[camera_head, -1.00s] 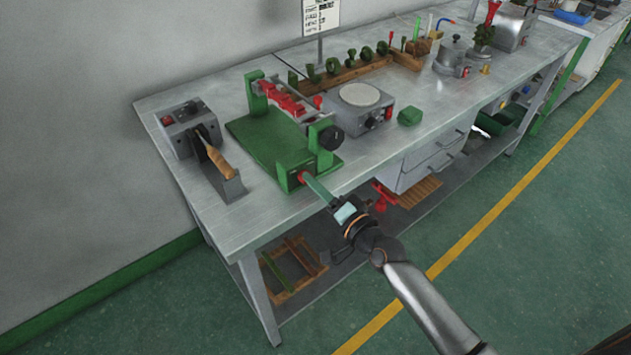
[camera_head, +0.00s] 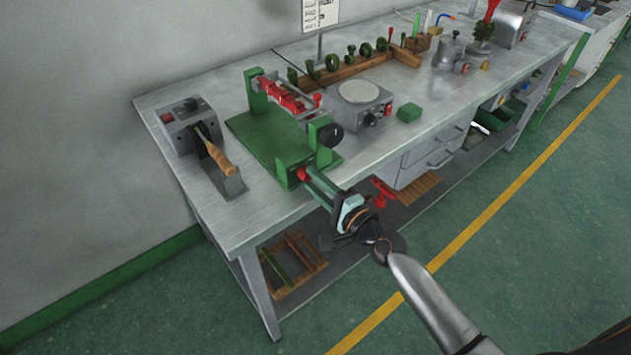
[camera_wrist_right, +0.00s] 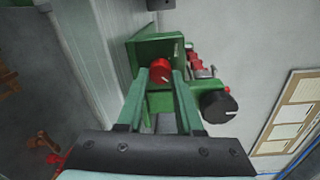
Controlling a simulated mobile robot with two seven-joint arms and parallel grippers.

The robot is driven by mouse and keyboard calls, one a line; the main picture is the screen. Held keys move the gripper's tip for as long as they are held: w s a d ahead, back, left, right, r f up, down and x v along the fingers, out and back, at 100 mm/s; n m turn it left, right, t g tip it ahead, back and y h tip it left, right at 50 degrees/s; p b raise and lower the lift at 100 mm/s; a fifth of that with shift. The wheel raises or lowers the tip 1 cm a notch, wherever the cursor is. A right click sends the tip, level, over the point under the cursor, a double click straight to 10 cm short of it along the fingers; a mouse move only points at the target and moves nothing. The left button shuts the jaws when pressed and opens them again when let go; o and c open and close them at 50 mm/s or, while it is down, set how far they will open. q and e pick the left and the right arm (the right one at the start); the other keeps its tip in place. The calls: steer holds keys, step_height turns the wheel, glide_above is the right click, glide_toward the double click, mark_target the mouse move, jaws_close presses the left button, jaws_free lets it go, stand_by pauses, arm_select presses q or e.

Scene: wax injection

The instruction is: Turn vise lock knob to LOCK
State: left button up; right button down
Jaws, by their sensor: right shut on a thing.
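The vise is a green frame (camera_head: 265,141) at the front of the metal bench, with red jaws or blocks along its top bar. Its small red lock knob (camera_head: 302,174) is on the front face near the bench edge, and also shows in the right wrist view (camera_wrist_right: 160,71) with a white pointer mark. My right gripper (camera_head: 307,178) reaches in from the front right and is shut on the red knob. In the wrist view one green finger lies on each side of the knob. Any LOCK lettering is too small to read. My left gripper is not in view.
A black round knob (camera_head: 331,135) sits on the vise's right post, close above my gripper. A grey box (camera_head: 187,125) and a wooden-handled tool (camera_head: 217,157) stand to the left. A hot plate (camera_head: 360,102) is to the right. The floor in front is open.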

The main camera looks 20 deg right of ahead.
stand_by(0.4)
steer(key=c, duration=0.6)
jaws_free()
steer(key=shift+o, duration=0.2)
steer(key=b+v, duration=0.2)
steer(key=v, duration=1)
steer(key=shift+s, duration=0.2)
steer(key=s+a+f+n+g+h+p, duration=0.1)
steer(key=s+f+n+g+p, duration=0.1)
steer(key=s+f+n, duration=0.4)
steer(key=s+a+f+n+g+h+p, duration=0.2)
steer(key=s+f+n+g, duration=0.3)
steer(key=f+n, duration=0.6)
steer(key=shift+s+a+n+h+p, duration=0.25)
steer(key=shift+s+n+p, duration=0.3)
steer(key=shift+s+n, duration=0.4)
